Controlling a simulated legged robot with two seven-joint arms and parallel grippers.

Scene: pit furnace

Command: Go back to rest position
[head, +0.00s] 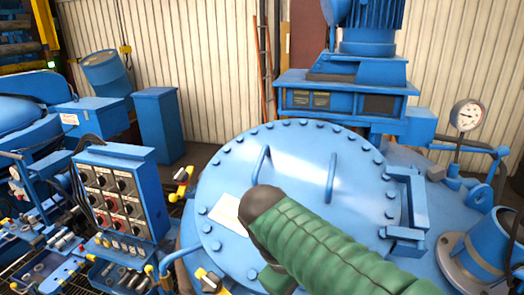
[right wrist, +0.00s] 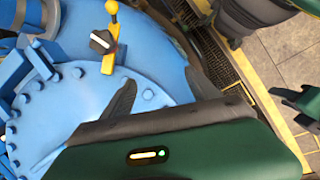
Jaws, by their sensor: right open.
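My right arm (head: 310,240), in a ribbed green sleeve with a dark rounded end, reaches from the bottom right over the round blue furnace lid (head: 225,180) in the head view. It hides part of the lid's lower side, and the right gripper cannot be made out there. In the right wrist view the dark fingers of my right gripper (right wrist: 130,105) are spread apart over the bolted lid edge (right wrist: 45,110), with nothing seen between them.
A yellow lever with a dark knob (right wrist: 102,42) stands at the lid edge. A control box with several knobs (head: 115,195) is on the left. A blue motor unit (head: 365,85) and a pressure gauge (head: 467,115) stand behind. Paved floor (right wrist: 290,55) shows beyond a yellow edge.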

